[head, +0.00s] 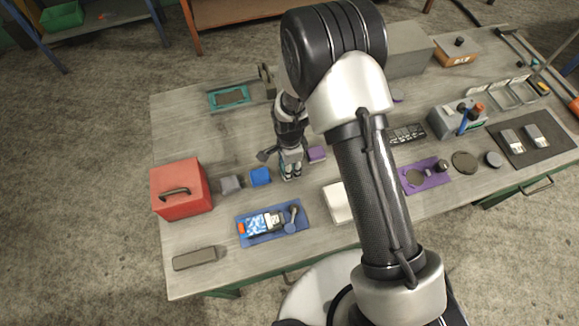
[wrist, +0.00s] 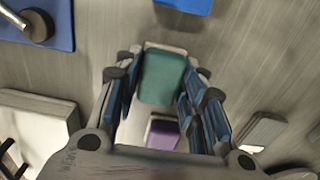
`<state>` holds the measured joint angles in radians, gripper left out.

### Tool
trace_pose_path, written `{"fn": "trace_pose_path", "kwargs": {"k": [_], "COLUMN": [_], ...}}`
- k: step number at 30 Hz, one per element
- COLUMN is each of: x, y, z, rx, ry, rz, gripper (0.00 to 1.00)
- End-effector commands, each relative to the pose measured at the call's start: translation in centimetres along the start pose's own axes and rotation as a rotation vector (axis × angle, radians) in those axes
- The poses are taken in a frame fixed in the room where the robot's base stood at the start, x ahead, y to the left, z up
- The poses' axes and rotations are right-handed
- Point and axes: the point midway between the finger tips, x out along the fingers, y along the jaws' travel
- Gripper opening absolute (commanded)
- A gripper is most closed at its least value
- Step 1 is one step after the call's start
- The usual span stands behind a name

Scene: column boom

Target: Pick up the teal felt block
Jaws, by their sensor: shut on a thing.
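The teal felt block (wrist: 163,76) sits between the two fingers of my gripper (wrist: 158,92) in the wrist view. My gripper is shut on it, with a finger along each side. In the head view my gripper (head: 291,172) points down over the middle of the workbench, and I cannot make out the teal block there. A purple block (wrist: 164,132) shows between the fingers, nearer the palm in the wrist view; in the head view it stands just right of the gripper (head: 316,154). How far the teal block is above the bench is unclear.
A blue block (head: 260,176) and a grey block (head: 230,184) stand left of the gripper, beside a red toolbox (head: 181,188). A blue mat (head: 246,238) with items lies in front. A white box (head: 337,203) is right of it. A teal-rimmed tray (head: 213,101) lies behind.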

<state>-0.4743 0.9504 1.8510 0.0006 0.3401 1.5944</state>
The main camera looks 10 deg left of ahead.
Motion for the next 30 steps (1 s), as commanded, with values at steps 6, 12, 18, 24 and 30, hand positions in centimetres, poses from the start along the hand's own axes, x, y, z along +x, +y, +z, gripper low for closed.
{"fn": "trace_pose_path", "kwargs": {"k": [6,12,18,24,30], "x": [-0.6,-3.2,-8.5,-14.3,-18.2], "y": [0.0,-0.1,-0.2,-0.1,-0.1], "z": [0.0,0.0,0.0,0.0,0.0], "rx": [0.000,0.000,0.000,0.000,0.000], "ry": [0.000,0.000,0.000,0.000,0.000], "rz": [-0.001,-0.004,-0.007,-0.005,-0.004], "gripper": [0.12,0.12,0.12,0.12,0.12]}}
